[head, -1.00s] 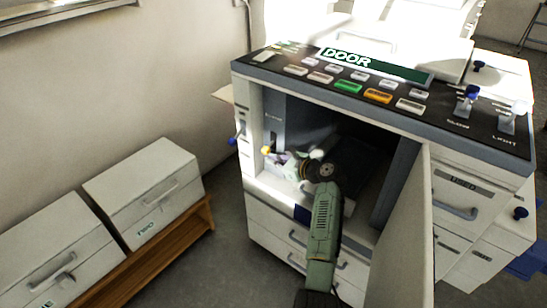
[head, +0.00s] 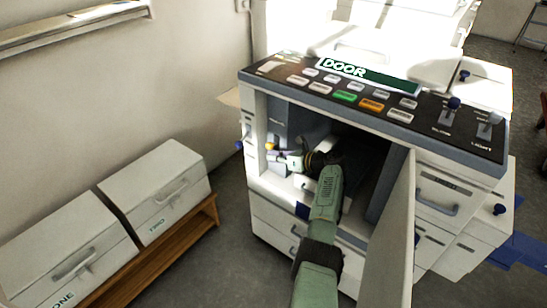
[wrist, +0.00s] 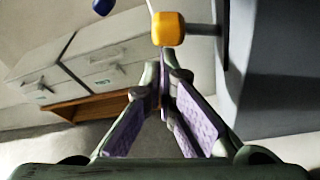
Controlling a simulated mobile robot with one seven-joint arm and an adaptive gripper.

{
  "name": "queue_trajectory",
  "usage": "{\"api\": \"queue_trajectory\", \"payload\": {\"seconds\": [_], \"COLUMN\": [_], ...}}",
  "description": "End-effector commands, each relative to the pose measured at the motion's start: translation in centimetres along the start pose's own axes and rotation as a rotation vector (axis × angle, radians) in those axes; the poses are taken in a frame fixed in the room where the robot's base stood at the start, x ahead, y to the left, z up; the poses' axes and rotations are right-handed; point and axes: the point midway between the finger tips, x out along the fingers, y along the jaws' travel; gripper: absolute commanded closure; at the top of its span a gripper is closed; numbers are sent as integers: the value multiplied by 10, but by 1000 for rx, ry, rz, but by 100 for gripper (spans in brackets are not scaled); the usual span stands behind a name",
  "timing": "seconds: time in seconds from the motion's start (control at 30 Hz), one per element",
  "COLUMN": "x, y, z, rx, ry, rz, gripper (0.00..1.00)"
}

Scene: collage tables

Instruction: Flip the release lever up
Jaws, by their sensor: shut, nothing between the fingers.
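The release lever (head: 270,147) shows as a small yellow knob on the left inner wall of the machine's open compartment. In the wrist view the yellow knob (wrist: 168,29) sits on a grey stem that runs right to a dark slotted panel. My gripper (head: 279,157) is inside the compartment, just right of and slightly below the knob. In the wrist view my gripper (wrist: 167,54) is shut and empty, its purple-padded fingers meeting right below the knob. I cannot tell whether the tips touch it.
The machine's door (head: 393,235) stands open to the right of my arm. A control panel marked DOOR (head: 370,75) tops the compartment. A blue knob (head: 239,146) sticks out from the machine's left side. White drawer boxes (head: 155,190) stand on a wooden bench at left, with clear floor between.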

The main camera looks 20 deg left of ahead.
Motion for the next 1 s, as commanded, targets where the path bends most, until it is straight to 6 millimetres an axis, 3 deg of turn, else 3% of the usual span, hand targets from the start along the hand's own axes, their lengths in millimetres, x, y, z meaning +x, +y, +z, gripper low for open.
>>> {"api": "queue_trajectory", "payload": {"seconds": [0.77,1.0], "x": [-7,-17], "y": [5,6], "z": [20,27], "rx": [-8,-7], "ry": [-8,-11], "rz": [-2,-4], "gripper": [100,100]}}
